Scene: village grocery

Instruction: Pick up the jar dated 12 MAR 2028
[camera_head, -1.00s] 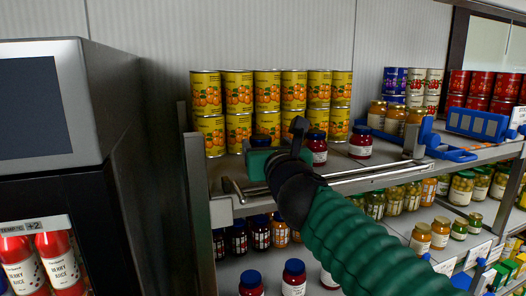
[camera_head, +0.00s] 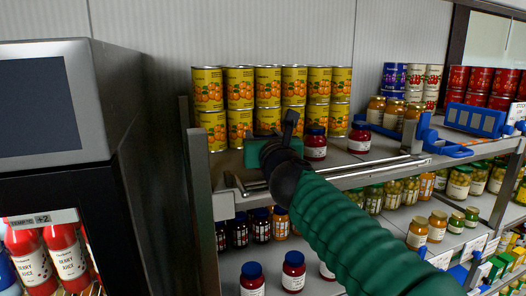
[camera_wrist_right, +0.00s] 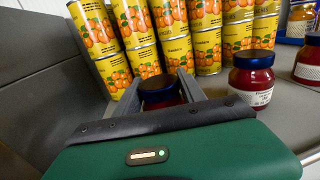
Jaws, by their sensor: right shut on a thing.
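My right gripper (camera_head: 272,148) reaches over the upper shelf; its fingers are mostly hidden in the head view. In the right wrist view, the gripper (camera_wrist_right: 162,84) is shut on a dark-lidded red jar (camera_wrist_right: 158,98), one finger on each side. The held jar's label is hidden. Beside it on the right stand two more red jars with dark blue lids, a near one (camera_head: 315,146) and a farther one (camera_head: 359,139). The near jar also shows in the right wrist view (camera_wrist_right: 251,84). Their label dates are too small to read. My left gripper is out of view.
Stacked yellow cans (camera_head: 240,88) stand close behind the held jar. A metal upright (camera_head: 198,170) and a dark cabinet with a screen (camera_head: 42,105) are at the left. Blue fixtures (camera_head: 476,119) sit at the shelf's right. Lower shelves hold several jars.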

